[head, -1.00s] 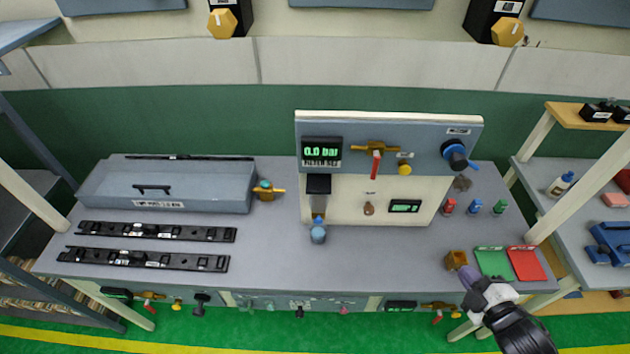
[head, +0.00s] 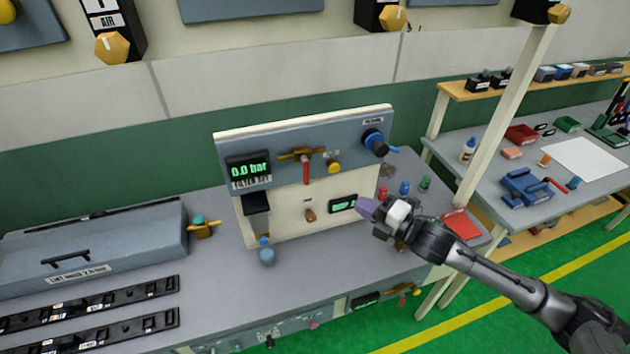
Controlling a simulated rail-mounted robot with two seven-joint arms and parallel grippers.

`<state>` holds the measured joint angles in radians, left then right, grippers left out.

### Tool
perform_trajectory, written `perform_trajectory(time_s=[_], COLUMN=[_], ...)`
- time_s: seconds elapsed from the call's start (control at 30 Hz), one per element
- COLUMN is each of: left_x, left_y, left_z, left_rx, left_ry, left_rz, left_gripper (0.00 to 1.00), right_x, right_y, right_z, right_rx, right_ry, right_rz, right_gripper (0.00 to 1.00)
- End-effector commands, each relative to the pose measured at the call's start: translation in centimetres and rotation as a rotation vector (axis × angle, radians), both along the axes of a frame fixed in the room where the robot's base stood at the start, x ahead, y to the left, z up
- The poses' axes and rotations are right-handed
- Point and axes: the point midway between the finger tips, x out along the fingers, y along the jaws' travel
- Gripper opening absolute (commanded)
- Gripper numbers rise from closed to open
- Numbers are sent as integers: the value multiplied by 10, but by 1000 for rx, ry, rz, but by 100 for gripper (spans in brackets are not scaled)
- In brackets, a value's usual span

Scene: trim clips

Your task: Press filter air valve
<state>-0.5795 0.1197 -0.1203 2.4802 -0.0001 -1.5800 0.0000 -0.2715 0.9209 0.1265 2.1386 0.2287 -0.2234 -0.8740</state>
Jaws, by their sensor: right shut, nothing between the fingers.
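The upright filter panel (head: 225,150) stands on the bench. Its green display (head: 250,169) reads 0.0 bar, with a label below it that is hard to read. To the right of the display is a brass valve (head: 300,154) with a red handle (head: 306,173) hanging down. A yellow knob (head: 334,167) sits right of the valve, and a blue-handled black valve (head: 376,142) is at the panel's right end. My right gripper (head: 366,208) is shut and empty, in front of the panel's lower right, below and right of the red handle and apart from it. My left gripper is out of view.
A small blue container (head: 266,254) stands before the panel. Red, blue and green buttons (head: 404,187) are to its right, partly near my arm. A grey lidded box (head: 95,240) and black rails (head: 90,303) lie left. The bench front centre is clear.

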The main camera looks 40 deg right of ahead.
Motion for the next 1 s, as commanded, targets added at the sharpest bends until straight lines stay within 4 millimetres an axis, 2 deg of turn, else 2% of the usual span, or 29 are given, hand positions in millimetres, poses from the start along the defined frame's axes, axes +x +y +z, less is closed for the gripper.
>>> perform_trajectory(time_s=[0.27,0.8,1.0], left_x=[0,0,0], left_y=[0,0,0], left_z=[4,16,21], left_rx=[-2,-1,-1], left_ry=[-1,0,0], left_rz=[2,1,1], left_gripper=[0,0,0], right_x=[20,95,118], right_y=[4,23,28], right_z=[2,2,2], right_rx=[2,2,2], right_ry=[-3,-1,-1], right_rz=[-1,-1,-1], right_gripper=[0,0,0])
